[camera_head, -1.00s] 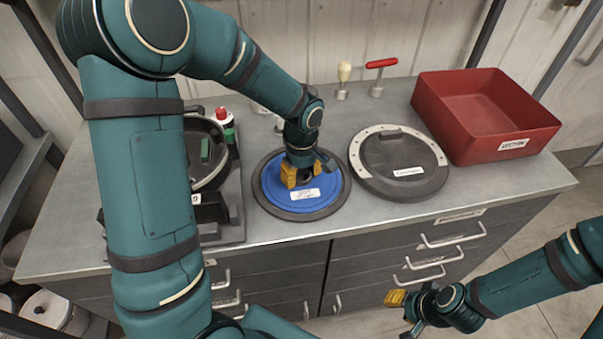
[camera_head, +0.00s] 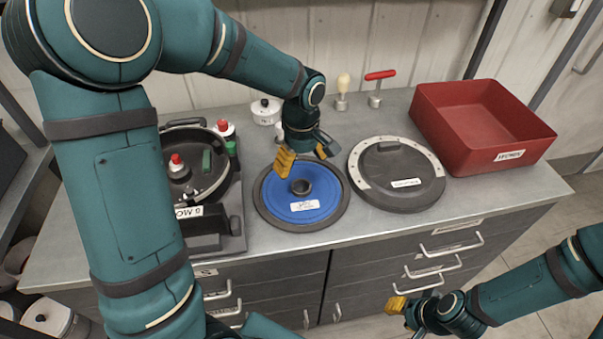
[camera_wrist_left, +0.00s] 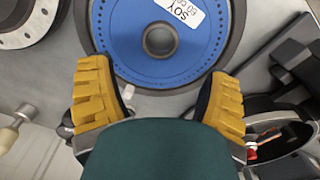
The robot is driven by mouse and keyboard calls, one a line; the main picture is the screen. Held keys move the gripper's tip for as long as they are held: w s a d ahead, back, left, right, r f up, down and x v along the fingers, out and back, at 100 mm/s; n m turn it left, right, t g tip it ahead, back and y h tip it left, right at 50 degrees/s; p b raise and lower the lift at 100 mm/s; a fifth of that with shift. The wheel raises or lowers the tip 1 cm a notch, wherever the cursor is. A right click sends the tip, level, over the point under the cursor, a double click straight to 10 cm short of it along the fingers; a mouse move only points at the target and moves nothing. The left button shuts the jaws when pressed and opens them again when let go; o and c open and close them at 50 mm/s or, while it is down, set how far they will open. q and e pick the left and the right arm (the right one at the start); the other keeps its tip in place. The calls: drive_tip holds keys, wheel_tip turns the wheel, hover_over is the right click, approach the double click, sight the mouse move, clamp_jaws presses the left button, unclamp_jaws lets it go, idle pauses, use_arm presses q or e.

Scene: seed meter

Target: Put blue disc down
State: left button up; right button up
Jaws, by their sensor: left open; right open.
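The blue disc (camera_head: 322,203) lies flat inside a dark round ring (camera_head: 336,215) on the grey bench. It has a raised hub in the middle and a white label; the wrist view shows the disc (camera_wrist_left: 125,45) with "SOY" on the label. My left gripper (camera_head: 305,160) is open and empty, above the disc's far edge and apart from the hub. In the left wrist view its yellow fingers (camera_wrist_left: 160,108) stand wide apart with nothing between them. My right gripper (camera_head: 405,312) is open and empty, low in front of the drawers.
A dark round cover (camera_head: 398,198) with a pale rim lies right of the disc. A red bin (camera_head: 465,150) stands at the back right. The black seed meter housing (camera_head: 212,225) is on the left. A red-handled tool (camera_head: 376,88) and a cream-knobbed tool (camera_head: 342,92) stand behind.

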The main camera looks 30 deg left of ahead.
use_arm(q)
drive_tip(key=shift+r, duration=1.9)
